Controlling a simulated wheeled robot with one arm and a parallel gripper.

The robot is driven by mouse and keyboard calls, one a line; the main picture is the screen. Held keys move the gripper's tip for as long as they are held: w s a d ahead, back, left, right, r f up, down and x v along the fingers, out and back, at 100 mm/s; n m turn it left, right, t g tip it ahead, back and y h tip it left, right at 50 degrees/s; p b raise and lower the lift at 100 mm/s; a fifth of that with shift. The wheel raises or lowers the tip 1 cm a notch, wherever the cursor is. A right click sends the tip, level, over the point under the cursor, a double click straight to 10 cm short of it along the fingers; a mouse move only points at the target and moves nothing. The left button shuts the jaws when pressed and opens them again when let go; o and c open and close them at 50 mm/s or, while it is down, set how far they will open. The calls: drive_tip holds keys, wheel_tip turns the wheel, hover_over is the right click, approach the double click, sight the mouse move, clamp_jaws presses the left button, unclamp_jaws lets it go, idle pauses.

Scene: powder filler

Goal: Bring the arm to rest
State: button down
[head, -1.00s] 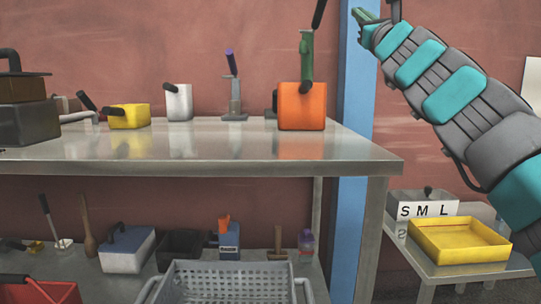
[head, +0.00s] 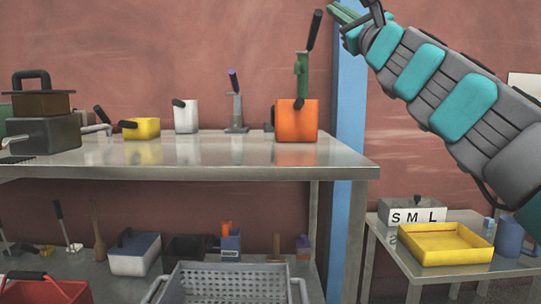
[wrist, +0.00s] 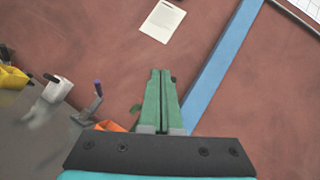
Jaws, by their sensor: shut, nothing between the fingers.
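My arm comes in from the right side of the head view, raised in the air. My gripper (head: 340,14) is at its end, near the top of the picture in front of the blue post (head: 348,150). In the wrist view the two green fingers of my gripper (wrist: 160,75) lie side by side, shut and empty, and the red wall is behind them. The fingers touch nothing that I can see. The orange container (head: 297,121) with a green tool stands on the upper shelf (head: 200,160), below and left of my gripper.
A white container (head: 186,116), a yellow one (head: 142,128) and a dark box (head: 42,134) stand on the upper shelf. Below are a grey basket (head: 225,285) and a red basket (head: 60,290). A yellow tray (head: 445,243) and an S M L sign (head: 418,216) are on the right table.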

drive_tip(key=s+a+f+n+g+y+p, duration=0.1)
drive_tip(key=s+a+f+n+g+y, duration=0.3)
drive_tip(key=a+n, duration=0.4)
drive_tip(key=s+a+f+n+g+y+p, duration=0.1)
drive_tip(key=s+a+f+n+g+y, duration=0.15)
drive_tip(key=s+a+n+g, duration=0.4)
drive_tip(key=s+a+f+n+g+h+p, duration=0.15)
drive_tip(key=a+f+n, duration=0.25)
drive_tip(key=f, duration=0.7)
drive_tip(key=s+a+f+n+g+h, duration=0.2)
drive_tip(key=s+a+f+n+h, duration=0.15)
drive_tip(key=f, duration=0.65)
drive_tip(key=s+d+f+n+g+h+p, duration=0.1)
drive_tip(key=s+d+f+g+h, duration=0.15)
drive_tip(key=f, duration=0.45)
drive_tip(key=s+d+f+n+g+h, duration=0.1)
drive_tip(key=s+d+f, duration=0.15)
drive_tip(key=f, duration=0.45)
drive_tip(key=s+d+f+g+h+p, duration=0.1)
drive_tip(key=d+f+h, duration=0.1)
drive_tip(key=d+f, duration=0.35)
drive_tip(key=s+d+f+g+h+p, duration=0.1)
drive_tip(key=s+d+f+g+h, duration=0.4)
drive_tip(key=s+d+f, duration=0.8)
drive_tip(key=s+f+g, duration=0.1)
drive_tip(key=s, duration=0.2)
drive_tip(key=shift+s+d+n, duration=0.3)
drive_tip(key=shift+s, duration=0.1)
